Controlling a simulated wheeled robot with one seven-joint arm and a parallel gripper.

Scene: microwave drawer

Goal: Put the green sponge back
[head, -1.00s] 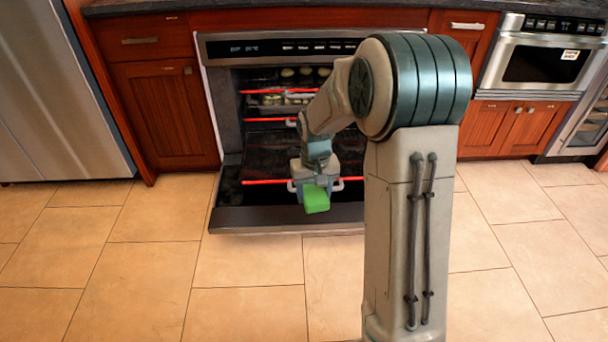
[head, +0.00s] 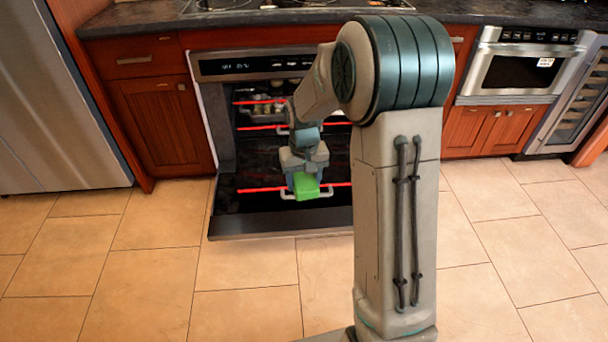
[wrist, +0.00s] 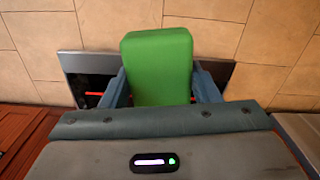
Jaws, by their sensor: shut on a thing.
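The green sponge (head: 306,187) is held in my gripper (head: 305,178), in front of the open oven and over its lowered door. In the wrist view the sponge (wrist: 158,66) stands out between the two blue-grey fingers of my gripper (wrist: 160,88), one on each side. The gripper is shut on it. The sponge is clear of the floor as far as I can tell; its exact height over the door is unclear.
The open oven (head: 225,120) has racks with red front bars, and its lowered door (head: 270,228) juts over the tiled floor. A fridge (head: 50,110) stands at left. A microwave drawer (head: 517,70) is shut in the cabinets at right. The black counter (head: 150,15) runs along the back. Tiled floor in front is free.

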